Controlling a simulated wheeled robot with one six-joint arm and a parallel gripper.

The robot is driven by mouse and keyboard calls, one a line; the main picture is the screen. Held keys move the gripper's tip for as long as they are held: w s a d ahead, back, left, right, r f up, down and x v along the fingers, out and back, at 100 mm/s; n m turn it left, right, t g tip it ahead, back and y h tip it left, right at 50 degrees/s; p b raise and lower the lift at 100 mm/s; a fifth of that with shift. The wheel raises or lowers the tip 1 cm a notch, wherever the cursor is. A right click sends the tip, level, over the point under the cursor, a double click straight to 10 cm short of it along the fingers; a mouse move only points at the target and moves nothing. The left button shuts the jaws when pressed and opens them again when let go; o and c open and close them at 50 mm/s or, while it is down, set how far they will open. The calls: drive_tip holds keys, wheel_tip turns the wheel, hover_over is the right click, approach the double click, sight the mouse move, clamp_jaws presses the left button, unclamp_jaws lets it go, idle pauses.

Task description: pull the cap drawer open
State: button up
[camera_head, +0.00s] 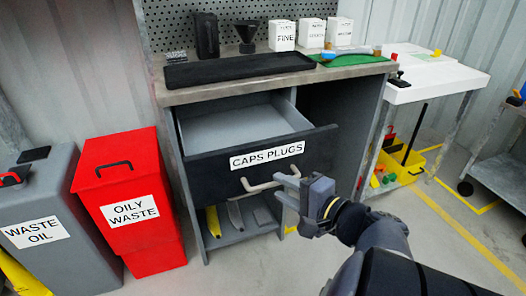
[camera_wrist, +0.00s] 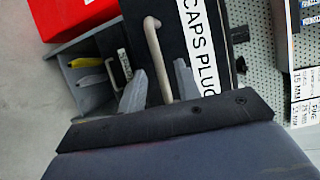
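The cap drawer (camera_head: 232,167), a dark front labelled CAPS PLUGS, stands out from the grey cabinet, and its pale, empty-looking inside (camera_head: 245,122) shows. Its light bar handle (camera_head: 262,186) is below the label. The handle (camera_wrist: 156,48) also shows in the wrist view, beside the label (camera_wrist: 198,45). My gripper (camera_head: 283,187) is at the handle's right part. In the wrist view my gripper (camera_wrist: 160,80) has its fingers apart, one on each side of the bar, with visible gaps to it. Whether the bar is deep between the fingers is unclear.
A lower shelf (camera_head: 235,230) holds yellow and grey items. A red oily waste bin (camera_head: 130,200) and grey waste oil bin (camera_head: 40,225) stand left. A black tray (camera_head: 238,68) lies on the worktop. A white table (camera_head: 435,78) stands right. The floor ahead right is clear.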

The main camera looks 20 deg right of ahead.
drive_tip(key=p+v, duration=0.1)
drive_tip(key=v, duration=0.6)
drive_tip(key=shift+s+p, duration=0.15)
drive_tip(key=shift+p, duration=0.2)
idle(0.4)
drive_tip(key=shift+b+x, duration=1.4)
drive_tip(key=shift+x, duration=3.75)
